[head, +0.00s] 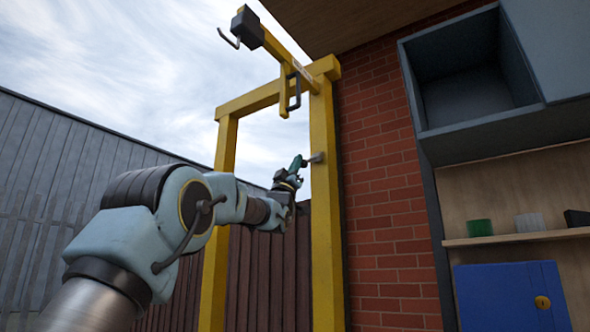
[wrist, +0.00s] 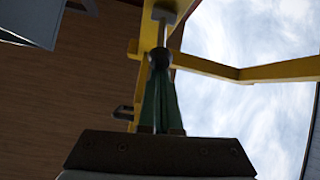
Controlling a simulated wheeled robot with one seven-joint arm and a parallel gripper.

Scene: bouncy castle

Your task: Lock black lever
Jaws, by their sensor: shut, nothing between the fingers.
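A small lever juts from the right yellow post (head: 323,215). Its grey end (head: 316,157) shows in the head view. In the wrist view it has a dark round knob (wrist: 159,57) and a grey shaft with a pale end (wrist: 165,13). My gripper (head: 298,162) is raised beside the post, its green fingers shut and empty. In the wrist view the fingertips (wrist: 160,72) are right at the knob; I cannot tell whether they touch it. A black D-shaped handle (head: 291,90) hangs higher on the yellow frame, above my gripper.
A yellow beam with a dark box (head: 247,28) and a hook (head: 229,39) reaches out overhead. A brick wall (head: 385,200) stands close right of the post, with shelves (head: 520,238) and a blue box (head: 512,296) beyond.

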